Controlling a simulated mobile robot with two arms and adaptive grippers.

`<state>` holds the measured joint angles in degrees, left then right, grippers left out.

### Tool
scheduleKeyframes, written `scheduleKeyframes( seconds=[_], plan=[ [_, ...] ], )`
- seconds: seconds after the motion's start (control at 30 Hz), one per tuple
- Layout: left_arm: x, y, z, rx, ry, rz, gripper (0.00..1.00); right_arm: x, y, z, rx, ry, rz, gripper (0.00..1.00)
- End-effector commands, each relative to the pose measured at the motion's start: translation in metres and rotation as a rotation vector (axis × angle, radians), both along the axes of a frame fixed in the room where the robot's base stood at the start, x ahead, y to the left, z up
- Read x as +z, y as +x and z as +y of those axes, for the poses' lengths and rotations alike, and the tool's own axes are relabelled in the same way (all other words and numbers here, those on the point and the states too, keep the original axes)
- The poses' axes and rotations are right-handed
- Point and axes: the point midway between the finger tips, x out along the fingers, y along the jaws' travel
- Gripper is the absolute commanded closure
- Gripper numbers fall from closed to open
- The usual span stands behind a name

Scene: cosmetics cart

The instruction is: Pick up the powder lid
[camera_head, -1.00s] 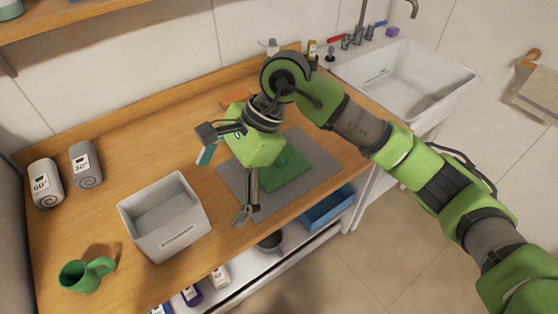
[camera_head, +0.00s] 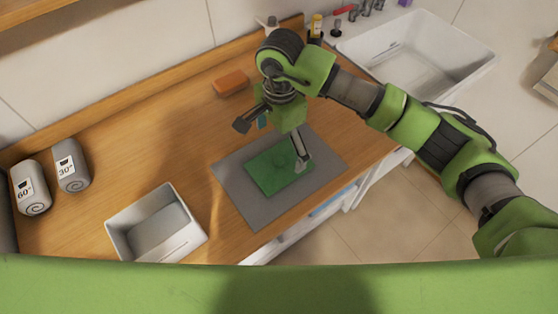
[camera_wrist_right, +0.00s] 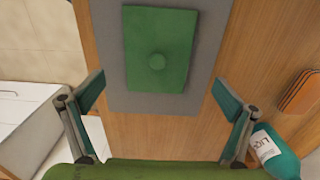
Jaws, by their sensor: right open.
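The powder lid (camera_head: 270,173) is a flat green rectangle lying on a grey mat (camera_head: 238,200) on the wooden counter. In the right wrist view the lid (camera_wrist_right: 140,35) has a round green knob in its middle. My right gripper (camera_head: 271,146) is above the mat, partly over the lid. In the right wrist view the gripper (camera_wrist_right: 160,96) is open and empty, its fingers spread wide, with the lid ahead between and beyond the tips. The gripper does not appear to touch the lid. My left gripper is not in view.
A grey-white bin (camera_head: 186,248) stands left of the mat. Two grey canisters marked 60° (camera_head: 32,190) and 30° (camera_head: 72,166) stand at the far left. An orange sponge (camera_head: 231,82) lies behind the mat. A teal bottle (camera_wrist_right: 285,165) is near one finger. A white sink (camera_head: 420,65) is at the right.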

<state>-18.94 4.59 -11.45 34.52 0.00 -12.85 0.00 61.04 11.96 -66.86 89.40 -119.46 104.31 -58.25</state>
Motion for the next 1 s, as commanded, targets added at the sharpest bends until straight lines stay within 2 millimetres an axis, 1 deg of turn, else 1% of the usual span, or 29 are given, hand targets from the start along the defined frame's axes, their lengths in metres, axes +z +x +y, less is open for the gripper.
scheduleKeyframes(
  seconds=[0.13, 0.2, 0.3, 0.37, 0.43, 0.5, 0.63, 0.77, 0.8, 0.83, 0.87, 0.9, 1.0],
  plan=[
    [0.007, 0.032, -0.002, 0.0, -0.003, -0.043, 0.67, -0.007, -0.002, 0.0, -0.001, -0.001, 0.002, 0.01],
    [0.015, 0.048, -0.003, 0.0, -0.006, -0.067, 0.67, -0.013, -0.005, 0.001, -0.001, -0.001, 0.006, 0.01],
    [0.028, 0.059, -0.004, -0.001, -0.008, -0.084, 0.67, -0.025, -0.009, 0.002, 0.0, -0.001, 0.007, 0.01],
    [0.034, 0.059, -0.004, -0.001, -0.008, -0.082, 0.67, -0.033, -0.012, 0.002, 0.0, 0.0, 0.005, 0.01],
    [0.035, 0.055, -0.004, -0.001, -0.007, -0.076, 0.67, -0.044, -0.011, 0.002, -0.002, -0.001, 0.004, 0.01],
    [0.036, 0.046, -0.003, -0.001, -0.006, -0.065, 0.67, -0.052, -0.011, 0.002, -0.001, 0.0, 0.004, 0.01],
    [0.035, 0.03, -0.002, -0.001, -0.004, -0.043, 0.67, -0.057, -0.009, 0.002, 0.0, 0.0, 0.0, 0.01],
    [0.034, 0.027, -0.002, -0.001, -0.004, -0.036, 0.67, -0.057, -0.009, 0.002, 0.0, 0.001, -0.001, 0.01],
    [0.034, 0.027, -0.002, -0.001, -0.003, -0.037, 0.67, -0.057, -0.009, 0.002, 0.0, 0.001, -0.001, 0.04],
    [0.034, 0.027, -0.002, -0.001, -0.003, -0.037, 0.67, -0.057, -0.009, 0.002, 0.0, 0.0, 0.0, 0.12],
    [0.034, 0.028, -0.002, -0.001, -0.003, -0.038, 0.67, -0.057, -0.009, 0.002, 0.0, 0.0, 0.0, 0.17],
    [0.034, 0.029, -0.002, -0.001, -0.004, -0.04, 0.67, -0.057, -0.009, 0.002, 0.0, 0.0, 0.0, 0.25],
    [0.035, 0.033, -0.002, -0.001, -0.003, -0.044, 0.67, -0.057, -0.009, 0.002, 0.0, 0.0, 0.0, 0.45]
  ],
)
